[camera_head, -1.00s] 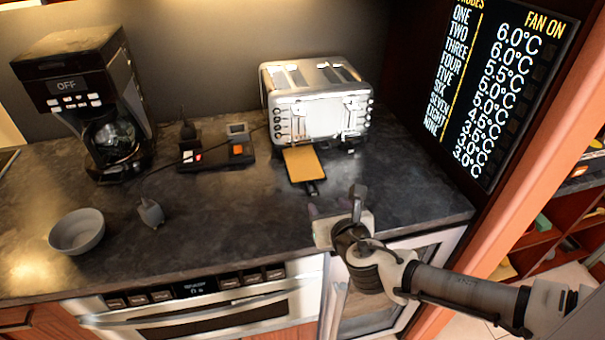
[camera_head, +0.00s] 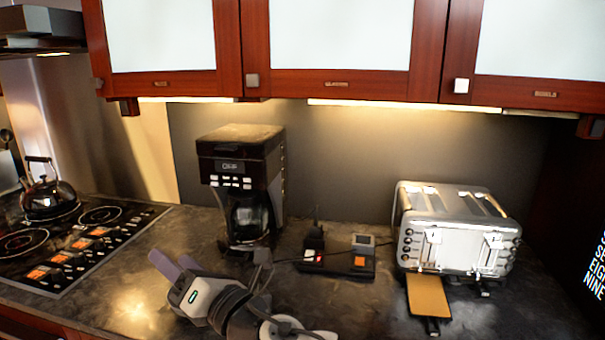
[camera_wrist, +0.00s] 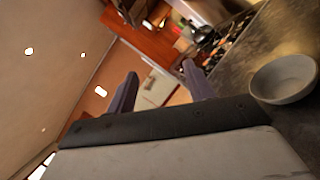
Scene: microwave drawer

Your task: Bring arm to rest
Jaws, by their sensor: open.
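My gripper (camera_head: 172,268) is raised in front of the counter at the lower middle of the head view, with its fingers pointing up and left. In the wrist view its two purple-grey fingers (camera_wrist: 160,92) stand wide apart with nothing between them. A grey bowl (camera_wrist: 284,79) rests on the counter at the right of the wrist view, beside the fingers and apart from them. In the head view the bowl does not show.
A coffee maker (camera_head: 240,185) stands behind my gripper. A toaster (camera_head: 458,228) with a yellow board (camera_head: 428,296) before it is at the right. The stove (camera_head: 75,245) with a kettle (camera_head: 48,192) is at the left. Wall cabinets (camera_head: 345,85) hang above.

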